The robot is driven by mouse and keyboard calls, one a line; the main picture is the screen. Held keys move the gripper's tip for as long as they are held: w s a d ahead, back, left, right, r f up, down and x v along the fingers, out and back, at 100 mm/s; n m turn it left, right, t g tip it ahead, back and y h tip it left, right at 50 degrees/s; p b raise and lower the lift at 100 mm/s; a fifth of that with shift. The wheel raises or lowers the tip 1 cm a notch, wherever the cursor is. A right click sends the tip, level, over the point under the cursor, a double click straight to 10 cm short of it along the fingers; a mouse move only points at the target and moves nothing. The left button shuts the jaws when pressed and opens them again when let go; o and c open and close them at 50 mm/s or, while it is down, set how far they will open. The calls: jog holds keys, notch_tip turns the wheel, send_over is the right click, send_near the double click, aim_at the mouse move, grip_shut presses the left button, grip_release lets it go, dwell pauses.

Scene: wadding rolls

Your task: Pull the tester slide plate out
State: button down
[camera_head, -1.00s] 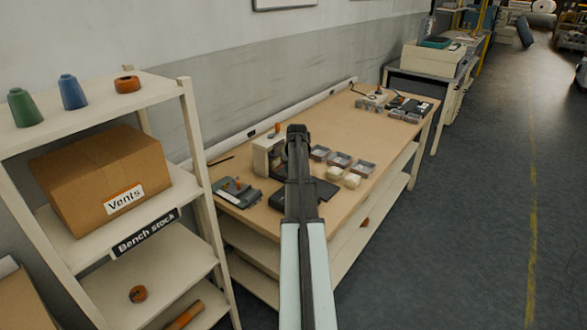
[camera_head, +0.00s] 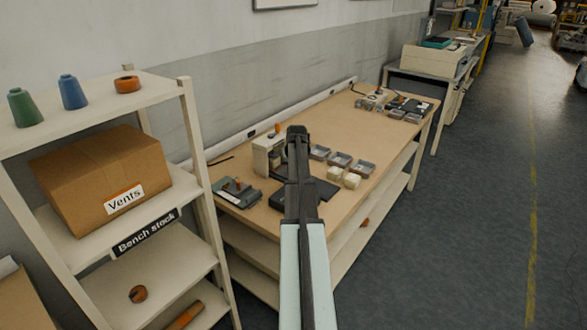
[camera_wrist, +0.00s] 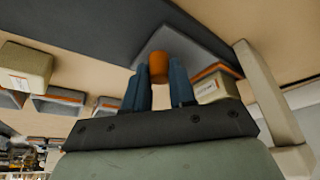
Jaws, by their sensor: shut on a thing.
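The tester (camera_head: 264,157) is a pale upright housing on the wooden bench, with a dark flat part (camera_head: 326,189) showing beside my arm. My arm covers much of it in the head view, and the fingertips are hidden there. In the wrist view my gripper (camera_wrist: 160,80) has its two blue fingers closed on an orange knob (camera_wrist: 158,67). The knob stands against a grey plate (camera_wrist: 190,42), which looks like the slide plate. A larger dark surface (camera_wrist: 90,20) lies beside this plate. How far the plate is out is unclear.
Small grey bins (camera_head: 340,160) and pale blocks (camera_head: 351,180) lie right of the tester. A dark device (camera_head: 236,192) lies to its left. A shelf rack with a cardboard box (camera_head: 100,180) stands at the left. The bench front (camera_head: 380,180) is mostly clear.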

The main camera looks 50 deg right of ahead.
jog(key=shift+s, duration=0.1)
jog(key=s, duration=1.3)
jog(key=shift+s, duration=0.2)
jog(key=c, duration=0.9)
grip_release()
jog(key=shift+c, duration=0.2)
jog(key=v, duration=1.3)
jog(key=shift+r, duration=0.35)
jog(key=shift+a, duration=0.15)
